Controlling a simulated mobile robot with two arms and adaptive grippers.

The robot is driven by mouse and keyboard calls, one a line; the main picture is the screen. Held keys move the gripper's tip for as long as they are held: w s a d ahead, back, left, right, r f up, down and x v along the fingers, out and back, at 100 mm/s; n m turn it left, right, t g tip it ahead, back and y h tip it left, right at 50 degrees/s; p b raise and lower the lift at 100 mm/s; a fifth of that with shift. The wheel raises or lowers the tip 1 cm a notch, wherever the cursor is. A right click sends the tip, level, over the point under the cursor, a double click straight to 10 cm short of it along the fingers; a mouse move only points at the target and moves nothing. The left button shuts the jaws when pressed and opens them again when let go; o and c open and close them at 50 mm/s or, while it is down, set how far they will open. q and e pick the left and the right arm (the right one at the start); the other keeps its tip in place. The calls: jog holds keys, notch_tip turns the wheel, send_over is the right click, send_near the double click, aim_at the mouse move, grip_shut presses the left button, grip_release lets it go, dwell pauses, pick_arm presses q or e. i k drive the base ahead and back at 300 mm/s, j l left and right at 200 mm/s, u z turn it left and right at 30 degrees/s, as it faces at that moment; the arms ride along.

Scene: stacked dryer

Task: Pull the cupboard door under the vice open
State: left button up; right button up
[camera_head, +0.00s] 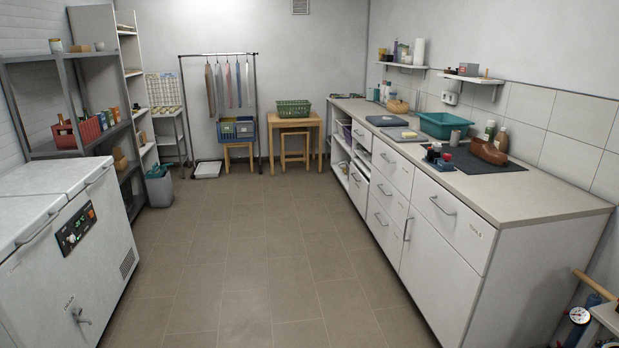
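A white cupboard door (437,278) is at the near end of the long counter on the right, below a wide white drawer (450,212). The door looks shut, flush with the front. Its upright bar handle (407,229) is near its upper left edge. On the worktop above are small red and dark items (440,157), too small to tell whether one is the vice. Neither of my grippers is in view.
The tiled floor (260,250) in front of the counter is clear. A white chest unit (65,235) stands at the left. A pipe and gauge (579,315) are at the lower right.

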aim_at(446, 288)
jog(key=i, duration=1.9)
